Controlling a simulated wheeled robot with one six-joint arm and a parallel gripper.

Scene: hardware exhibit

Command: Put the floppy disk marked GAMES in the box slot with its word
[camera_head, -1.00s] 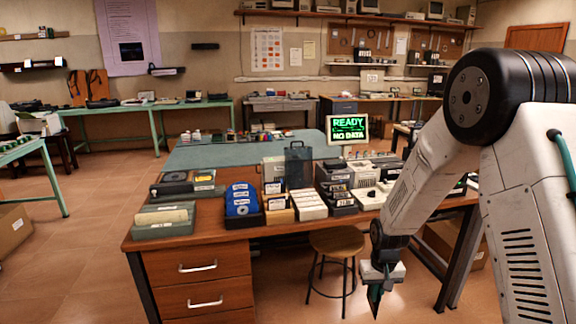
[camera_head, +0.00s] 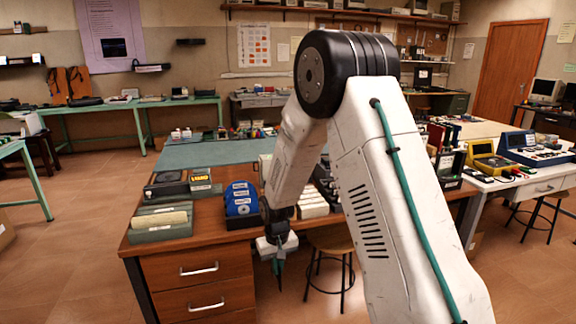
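Several blue disks or cases with white labels (camera_head: 241,199) stand in a dark holder on the wooden desk (camera_head: 200,250). Their words are too small to read, and I cannot make out GAMES. A grey-green box with dividers (camera_head: 161,223) sits at the desk's front left corner; I cannot tell whether it is the slotted box. My gripper (camera_head: 278,268) points down in front of the desk's front edge, right of the drawers, apart from the disks and the box. Its dark fingertips are too small to show whether they are open or shut.
White boxes (camera_head: 312,203) are partly hidden by my arm. A stool (camera_head: 330,245) stands under the desk. A white table (camera_head: 500,180) with instruments is at right.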

